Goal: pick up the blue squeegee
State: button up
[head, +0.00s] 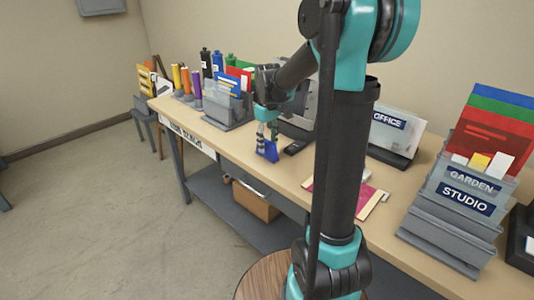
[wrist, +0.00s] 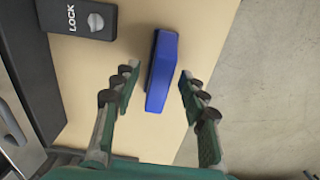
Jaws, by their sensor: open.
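The blue squeegee (wrist: 161,72) lies on the wooden bench top, seen in the wrist view just ahead of and between my fingertips. My gripper (wrist: 155,90) is open, with one finger on each side of the squeegee's near end and a visible gap on both sides. In the head view the squeegee (head: 267,151) shows as a small blue piece at the bench's front edge. My gripper (head: 268,135) points down right over it there and hides part of it.
A black LOCK box (wrist: 77,17) lies left of the squeegee in the wrist view. The bench edge drops to concrete floor (wrist: 270,90) close on the right. File holders (head: 228,108), bottles (head: 206,62) and an OFFICE sign (head: 388,120) stand along the bench (head: 290,172).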

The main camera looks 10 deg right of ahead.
aim_at(268, 142)
jog(key=shift+c, duration=0.6)
grip_shut()
jog(key=shift+r, duration=0.1)
notch_tip(268, 142, up, 20)
dwell(0.5)
jog(key=c, duration=0.7)
grip_release()
grip_shut()
